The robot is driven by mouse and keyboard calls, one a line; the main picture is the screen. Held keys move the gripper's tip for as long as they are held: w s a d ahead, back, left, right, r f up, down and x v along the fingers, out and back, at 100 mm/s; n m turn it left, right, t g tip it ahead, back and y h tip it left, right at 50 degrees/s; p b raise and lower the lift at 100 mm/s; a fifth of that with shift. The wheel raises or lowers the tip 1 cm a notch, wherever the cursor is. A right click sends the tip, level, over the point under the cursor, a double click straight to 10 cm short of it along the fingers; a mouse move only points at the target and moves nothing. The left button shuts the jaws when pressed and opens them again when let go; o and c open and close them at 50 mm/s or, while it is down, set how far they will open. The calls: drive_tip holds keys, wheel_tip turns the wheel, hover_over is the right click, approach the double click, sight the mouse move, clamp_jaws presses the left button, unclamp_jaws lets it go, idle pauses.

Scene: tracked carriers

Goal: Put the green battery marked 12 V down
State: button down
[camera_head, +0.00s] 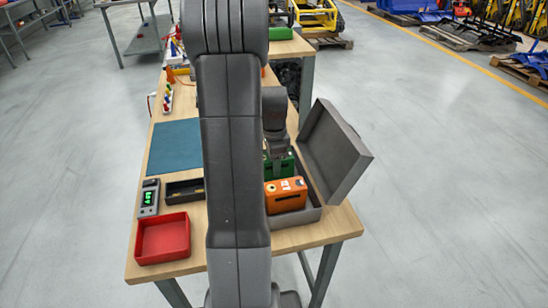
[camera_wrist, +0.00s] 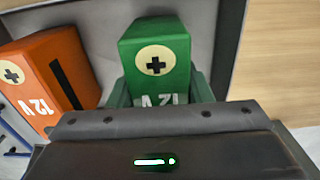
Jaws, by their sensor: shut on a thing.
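My gripper (camera_head: 278,152) is shut on the green battery (camera_head: 285,166). The green battery is upright, with a round plus mark on top and part of its 12 V marking showing in the wrist view (camera_wrist: 156,48). It is over or in the grey case (camera_head: 315,214), behind the orange battery; I cannot tell whether it touches the case floor. The orange battery (camera_head: 286,194), also marked 12 V in the wrist view (camera_wrist: 42,75), sits in the front of the case. The open lid (camera_head: 335,155) leans out to the right. My arm hides part of the scene.
On the wooden table (camera_head: 200,261) are a red tray (camera_head: 163,255), a meter with a green display (camera_head: 149,197), a black tray (camera_head: 177,198) and a teal mat (camera_head: 174,147). Small coloured items lie farther back.

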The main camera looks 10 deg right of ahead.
drive_tip(key=shift+f, duration=0.1)
drive_tip(key=c, duration=0.7)
unclamp_jaws()
wheel_tip(320, 180, up, 12)
drive_tip(key=shift+r, duration=0.2)
